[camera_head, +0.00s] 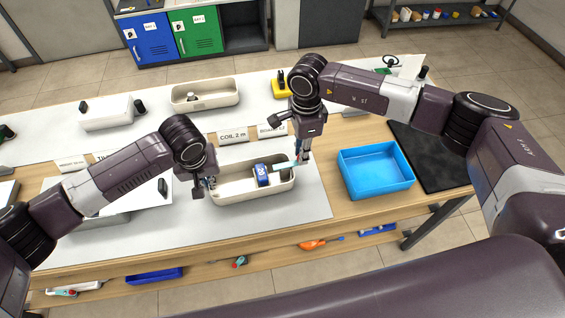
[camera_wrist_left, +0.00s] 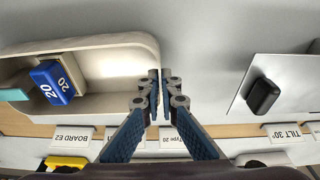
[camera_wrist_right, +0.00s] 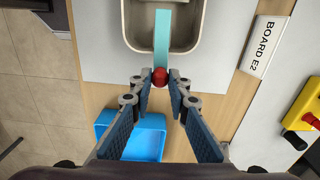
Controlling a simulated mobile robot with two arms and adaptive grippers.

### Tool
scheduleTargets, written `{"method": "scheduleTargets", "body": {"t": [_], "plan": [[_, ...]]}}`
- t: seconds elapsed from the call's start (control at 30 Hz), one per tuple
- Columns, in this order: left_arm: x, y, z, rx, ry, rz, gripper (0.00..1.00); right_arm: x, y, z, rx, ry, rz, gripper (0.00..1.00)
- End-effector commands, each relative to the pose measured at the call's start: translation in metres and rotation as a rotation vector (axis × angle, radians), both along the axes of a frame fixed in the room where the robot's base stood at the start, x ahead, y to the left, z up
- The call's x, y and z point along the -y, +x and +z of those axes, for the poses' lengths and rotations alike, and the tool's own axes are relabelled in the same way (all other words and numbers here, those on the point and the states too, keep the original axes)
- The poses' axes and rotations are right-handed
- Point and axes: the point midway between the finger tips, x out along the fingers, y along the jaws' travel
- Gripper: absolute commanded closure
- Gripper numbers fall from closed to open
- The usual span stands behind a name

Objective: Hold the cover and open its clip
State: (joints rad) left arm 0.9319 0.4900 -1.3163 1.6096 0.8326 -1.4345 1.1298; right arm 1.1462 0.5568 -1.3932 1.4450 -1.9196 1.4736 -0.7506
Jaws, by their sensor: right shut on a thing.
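A cream open-topped shell (camera_head: 225,195), seemingly the cover, lies on the grey mat. Inside it are a blue block marked 20 (camera_head: 262,176) and a turquoise bar (camera_head: 282,166) reaching the right end. They also show in the left wrist view as the block (camera_wrist_left: 50,83) and bar (camera_wrist_left: 12,95). In the right wrist view the bar (camera_wrist_right: 163,35) ends in a red knob (camera_wrist_right: 160,77). My right gripper (camera_wrist_right: 160,84) is shut on this knob. My left gripper (camera_wrist_left: 160,82) is at the shell's left end wall, fingertips close together; whether they pinch the rim is unclear.
A blue tray (camera_head: 376,172) stands right of the shell, beside a black mat (camera_head: 430,157). Label cards (camera_head: 233,137) stand behind the shell. Another cream shell (camera_head: 205,94), a white housing (camera_head: 107,113) and a yellow box (camera_head: 281,88) are further back.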

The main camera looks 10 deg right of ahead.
Motion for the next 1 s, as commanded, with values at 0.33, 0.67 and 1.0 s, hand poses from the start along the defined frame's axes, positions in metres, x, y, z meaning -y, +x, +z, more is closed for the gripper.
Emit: {"method": "scheduleTargets", "body": {"t": [0.33, 0.67, 1.0], "plan": [[-0.0023, 0.0001, -0.0005, -0.001, 0.005, 0.002, 1.0, 0.0076, 0.0011, 0.0005, 0.001, -0.004, -0.002, 1.0], [-0.0015, 0.0, -0.0004, -0.001, 0.003, 0.002, 1.0, 0.0075, 0.0007, 0.0002, 0.0, -0.002, -0.001, 0.64], [-0.0002, -0.0001, -0.0001, 0.0, 0.001, 0.0, 1.0, 0.0067, 0.0011, 0.0074, 0.001, 0.0, 0.0, 0.64]]}}
